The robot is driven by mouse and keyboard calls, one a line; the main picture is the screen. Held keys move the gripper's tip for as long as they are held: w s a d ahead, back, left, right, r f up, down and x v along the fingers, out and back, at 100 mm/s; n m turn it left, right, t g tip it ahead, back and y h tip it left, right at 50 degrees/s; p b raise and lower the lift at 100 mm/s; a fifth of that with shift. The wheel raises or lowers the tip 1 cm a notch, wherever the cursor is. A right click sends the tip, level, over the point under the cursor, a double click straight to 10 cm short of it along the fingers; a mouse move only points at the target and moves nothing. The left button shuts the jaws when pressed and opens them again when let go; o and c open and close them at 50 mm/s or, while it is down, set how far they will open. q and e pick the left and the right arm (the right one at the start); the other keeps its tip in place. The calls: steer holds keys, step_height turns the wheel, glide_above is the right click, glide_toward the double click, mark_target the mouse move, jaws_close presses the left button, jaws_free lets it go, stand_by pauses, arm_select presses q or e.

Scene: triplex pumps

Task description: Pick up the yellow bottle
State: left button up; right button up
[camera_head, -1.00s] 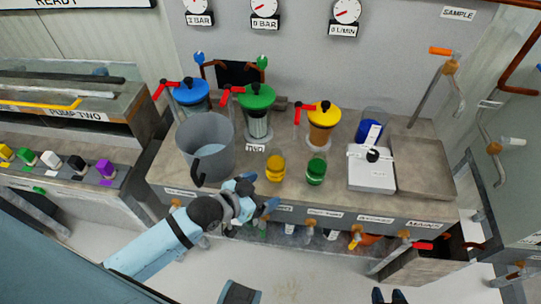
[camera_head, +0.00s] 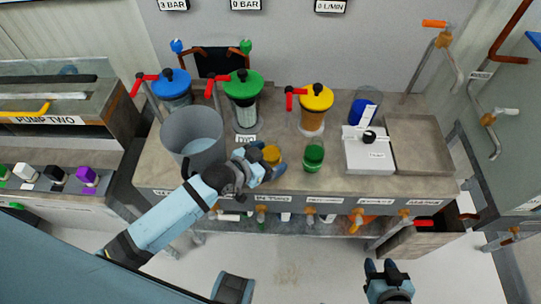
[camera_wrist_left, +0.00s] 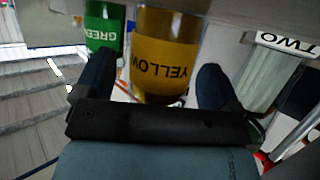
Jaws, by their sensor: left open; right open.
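The yellow bottle (camera_head: 271,155) stands on the counter in the head view, partly hidden by my left gripper (camera_head: 266,164). In the left wrist view the yellow bottle (camera_wrist_left: 166,52) shows its upside-down label between the two fingers of my left gripper (camera_wrist_left: 150,85). The fingers are apart, with visible gaps on both sides of the bottle. My right gripper (camera_head: 387,268) is open and empty, low in the head view, in front of the counter and away from the bottle.
The green bottle (camera_head: 314,156) stands just right of the yellow one. A grey jug (camera_head: 194,137) stands to the left. Behind are containers with green (camera_head: 243,84) and yellow (camera_head: 316,97) lids. A white scale (camera_head: 367,157) and an empty tray (camera_head: 420,145) are at right.

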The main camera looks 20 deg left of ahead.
arm_select(q)
steer(key=shift+w+d+f, duration=0.2)
steer(key=shift+w+d, duration=0.05)
steer(key=shift+w, duration=0.2)
steer(key=c, duration=1.1)
steer(key=shift+c, duration=0.2)
steer(key=shift+r, duration=0.2)
